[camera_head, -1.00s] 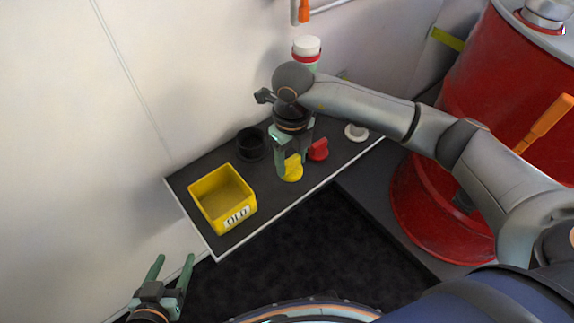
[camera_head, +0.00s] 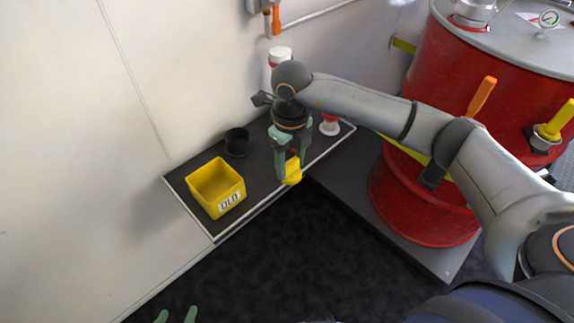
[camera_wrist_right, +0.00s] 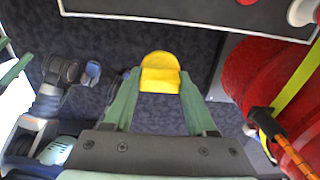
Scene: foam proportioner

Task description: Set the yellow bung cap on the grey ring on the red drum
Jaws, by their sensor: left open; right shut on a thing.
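The yellow bung cap (camera_head: 291,173) is between the fingers of my right gripper (camera_head: 288,165), which is shut on it. In the right wrist view the cap (camera_wrist_right: 160,74) shows between the fingertips, above the dark floor beside the shelf edge. The red drum (camera_head: 405,195) stands at the right; its side also shows in the right wrist view (camera_wrist_right: 262,75). A silvery fitting (camera_head: 472,14) is on its lid at the top edge; I cannot tell whether it includes the grey ring. My left gripper (camera_head: 175,315) is open and empty at the bottom edge, only its fingertips showing.
An orange handle (camera_head: 482,97) and a yellow-handled valve (camera_head: 553,125) are by the drum's side.

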